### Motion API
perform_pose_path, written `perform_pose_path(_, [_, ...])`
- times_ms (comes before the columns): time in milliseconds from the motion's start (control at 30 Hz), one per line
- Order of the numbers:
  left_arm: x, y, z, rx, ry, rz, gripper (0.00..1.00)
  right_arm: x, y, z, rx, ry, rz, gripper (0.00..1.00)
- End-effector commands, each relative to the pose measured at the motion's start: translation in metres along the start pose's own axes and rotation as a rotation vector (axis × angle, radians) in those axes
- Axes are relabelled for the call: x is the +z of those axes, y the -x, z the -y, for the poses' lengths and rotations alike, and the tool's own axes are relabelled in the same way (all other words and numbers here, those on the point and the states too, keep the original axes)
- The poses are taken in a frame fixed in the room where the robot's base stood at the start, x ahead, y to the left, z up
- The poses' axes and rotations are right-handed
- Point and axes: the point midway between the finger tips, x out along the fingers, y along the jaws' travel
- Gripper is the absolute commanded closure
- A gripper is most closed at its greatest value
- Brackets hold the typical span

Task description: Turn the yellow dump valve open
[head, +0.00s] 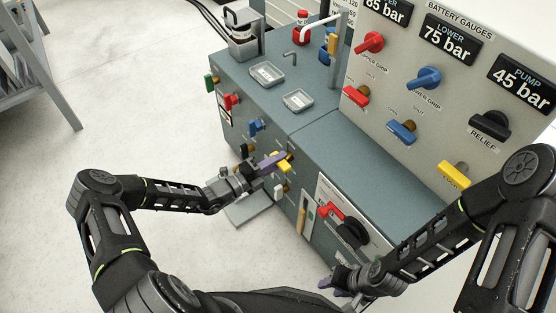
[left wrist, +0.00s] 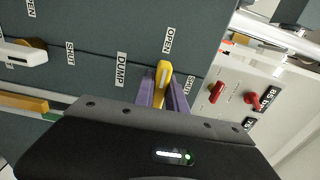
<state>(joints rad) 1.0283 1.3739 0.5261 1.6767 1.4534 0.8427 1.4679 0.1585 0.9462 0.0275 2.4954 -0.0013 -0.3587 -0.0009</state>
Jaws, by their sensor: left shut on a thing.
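The yellow dump valve handle (head: 284,161) is on the front face of the grey cabinet. In the left wrist view the handle (left wrist: 164,72) points up towards an OPEN label, with a DUMP label on its left and a SHUT label on its right. My left gripper (head: 272,162) is shut on the handle, with purple fingers on either side (left wrist: 164,92). The fingers hide the handle's lower part. My right gripper (head: 336,285) is low in front of the cabinet, away from the dump valve. Its finger opening is not clear.
Blue (head: 257,127), red (head: 231,101) and green (head: 211,83) valves sit left along the same face; a white handle (head: 280,191) is just below. A red handle (head: 331,211) is to the right. Another yellow handle (head: 454,173) is on the gauge panel.

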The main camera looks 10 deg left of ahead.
Motion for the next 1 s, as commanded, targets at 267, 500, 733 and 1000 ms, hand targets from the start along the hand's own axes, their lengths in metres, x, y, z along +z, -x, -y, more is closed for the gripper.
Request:
perform_pose_path(267, [0.0006, -0.0002, 0.0, 0.0, 0.013, 0.001, 1.0, 0.0, -0.0001, 0.0, 0.0, 0.0, 0.0, 0.64])
perform_pose_path(500, [0.0006, -0.0002, 0.0, 0.0, 0.014, 0.002, 0.77, 0.0, -0.0001, -0.0001, 0.0, 0.0, 0.0, 0.64])
perform_pose_path(733, [0.0003, -0.0001, -0.0001, 0.0, 0.012, 0.001, 0.62, 0.0, -0.0001, 0.0, 0.0, 0.0, 0.0, 0.64])
perform_pose_path(1000, [0.0003, 0.0025, 0.0, 0.001, 0.011, 0.001, 0.62, 0.0, 0.0005, 0.0002, 0.0, 0.0, 0.0, 0.64])
